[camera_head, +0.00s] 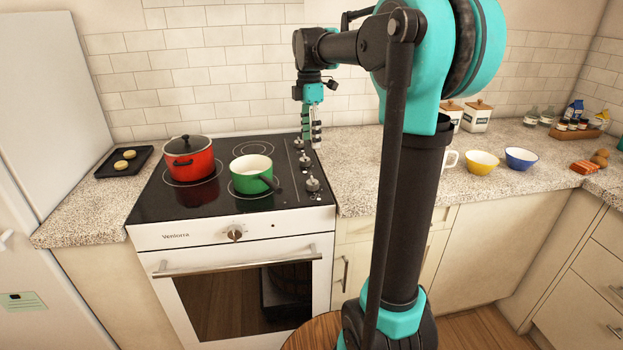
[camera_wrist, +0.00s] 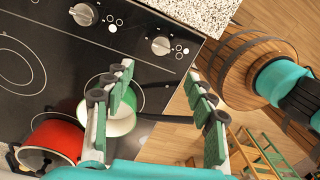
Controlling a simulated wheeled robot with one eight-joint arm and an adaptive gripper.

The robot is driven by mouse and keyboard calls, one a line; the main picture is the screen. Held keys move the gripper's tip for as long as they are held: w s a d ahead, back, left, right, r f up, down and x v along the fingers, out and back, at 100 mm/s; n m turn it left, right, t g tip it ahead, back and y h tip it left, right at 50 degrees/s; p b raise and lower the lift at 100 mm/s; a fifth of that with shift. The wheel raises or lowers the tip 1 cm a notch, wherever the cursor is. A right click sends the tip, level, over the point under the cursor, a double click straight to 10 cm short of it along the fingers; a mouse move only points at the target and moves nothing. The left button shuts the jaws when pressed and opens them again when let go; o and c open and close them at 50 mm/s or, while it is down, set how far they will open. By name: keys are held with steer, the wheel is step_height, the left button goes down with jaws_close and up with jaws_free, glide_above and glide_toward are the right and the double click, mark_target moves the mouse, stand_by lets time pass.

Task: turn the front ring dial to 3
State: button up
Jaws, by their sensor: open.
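A column of dials runs along the right side of the black cooktop (camera_head: 205,195). The front ring dial (camera_head: 312,185) is the one nearest the cooktop's front edge; it also shows as a pale round knob with printed marks in the wrist view (camera_wrist: 161,45). Its exact setting is too small to read. Another dial (camera_head: 304,160) stands behind it and shows at the upper left in the wrist view (camera_wrist: 84,14). My gripper (camera_head: 311,142) points down over the dials' rear part. Its fingers (camera_wrist: 160,80) are spread and empty, apart from the front dial.
A green pot (camera_head: 250,178) with a dark handle stands left of the front dial. A lidded red pot (camera_head: 186,155) stands behind it, to the left. The counter (camera_head: 350,165) right of the cooktop is clear nearby. Bowls (camera_head: 481,162) stand farther right. An oven knob (camera_head: 235,235) is below.

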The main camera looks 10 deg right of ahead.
mark_target(312, 179)
steer(key=f, duration=0.9)
steer(key=s+f, duration=0.1)
steer(key=f, duration=0.4)
steer(key=shift+d+f, duration=0.1)
steer(key=shift+f, duration=0.05)
steer(key=c, duration=1.1)
steer(key=shift+c, duration=0.2)
